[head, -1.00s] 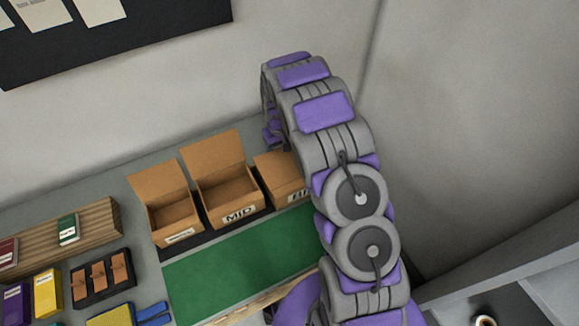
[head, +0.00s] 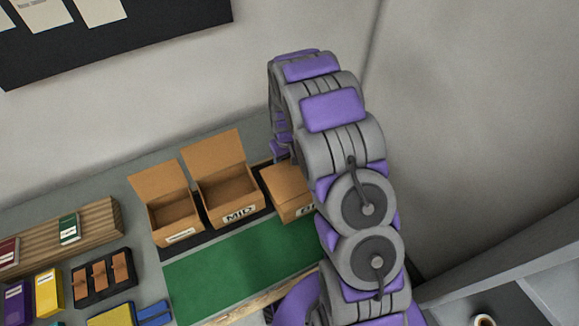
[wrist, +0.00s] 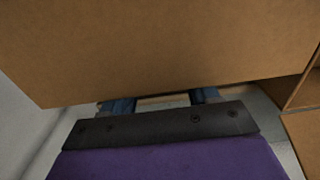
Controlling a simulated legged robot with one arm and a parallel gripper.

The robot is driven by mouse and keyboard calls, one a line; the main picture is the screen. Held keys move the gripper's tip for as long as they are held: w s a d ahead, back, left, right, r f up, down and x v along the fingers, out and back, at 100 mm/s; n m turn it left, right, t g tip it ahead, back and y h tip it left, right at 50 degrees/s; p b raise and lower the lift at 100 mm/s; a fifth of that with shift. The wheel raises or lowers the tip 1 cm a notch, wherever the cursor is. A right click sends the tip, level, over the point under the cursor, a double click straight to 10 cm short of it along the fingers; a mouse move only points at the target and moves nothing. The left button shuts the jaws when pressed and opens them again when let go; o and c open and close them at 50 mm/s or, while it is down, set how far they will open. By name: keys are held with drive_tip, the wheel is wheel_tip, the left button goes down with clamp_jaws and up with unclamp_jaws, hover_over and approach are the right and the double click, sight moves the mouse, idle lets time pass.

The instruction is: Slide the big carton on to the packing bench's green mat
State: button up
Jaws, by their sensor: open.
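The big carton (head: 287,190) is brown cardboard, at the right end of the row of boxes. My arm hides its right side and part of its label. Its front lower edge appears to reach the back edge of the green mat (head: 235,262); most of it is behind the mat. In the wrist view a brown wall of the carton (wrist: 160,45) fills the top. My gripper (wrist: 162,102) is open, at the carton's back side; its blue fingers pass out of sight behind that cardboard, so I cannot tell whether they touch it.
The MID box (head: 238,212) stands open just left of the big carton, with a smaller open box (head: 173,226) beyond it. A black tray (head: 103,280) and a blue item (head: 153,312) lie left of the mat. The mat's visible surface is clear.

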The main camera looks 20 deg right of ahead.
sight(304, 182)
drive_tip(key=shift+s+d, duration=0.45)
drive_tip(key=shift+s, duration=1.65)
drive_tip(key=shift+s+d, duration=0.4)
drive_tip(key=shift+s, duration=1.75)
drive_tip(key=shift+s+d, duration=0.45)
drive_tip(key=shift+s, duration=1.65)
drive_tip(key=shift+w, duration=0.2)
drive_tip(key=shift+w+a+r+p, duration=0.15)
drive_tip(key=shift+w+p, duration=0.15)
drive_tip(key=shift+w, duration=0.15)
wheel_tip(304, 182, up, 6)
drive_tip(key=shift+f+p, duration=0.1)
drive_tip(key=shift+p, duration=1)
drive_tip(key=shift+r, duration=0.5)
